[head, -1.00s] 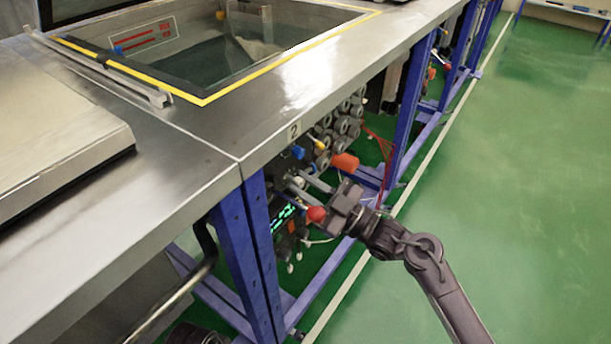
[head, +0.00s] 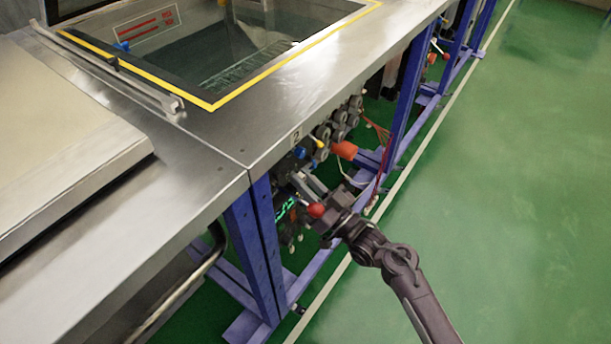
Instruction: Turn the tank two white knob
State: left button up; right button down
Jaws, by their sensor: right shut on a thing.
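Tank two (head: 211,104) is set in the steel counter, with a yellow line around it. My right gripper (head: 303,186) reaches in from the lower right to this panel, under the blue knob (head: 299,152). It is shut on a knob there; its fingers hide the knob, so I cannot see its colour. A red ball knob (head: 316,210) shows right beside the gripper. My left gripper is not in view.
Blue frame legs (head: 256,250) stand just left of the panel. An orange part (head: 345,150) and grey round fittings lie behind and right of the gripper. A raised steel cover (head: 70,165) is on the counter at left. The green floor (head: 500,200) at right is clear.

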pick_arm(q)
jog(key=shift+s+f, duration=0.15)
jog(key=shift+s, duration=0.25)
pick_arm(e)
jog(key=shift+f, duration=0.1)
jog(key=c, duration=1.3)
grip_release()
jog(key=shift+s+d, duration=0.1)
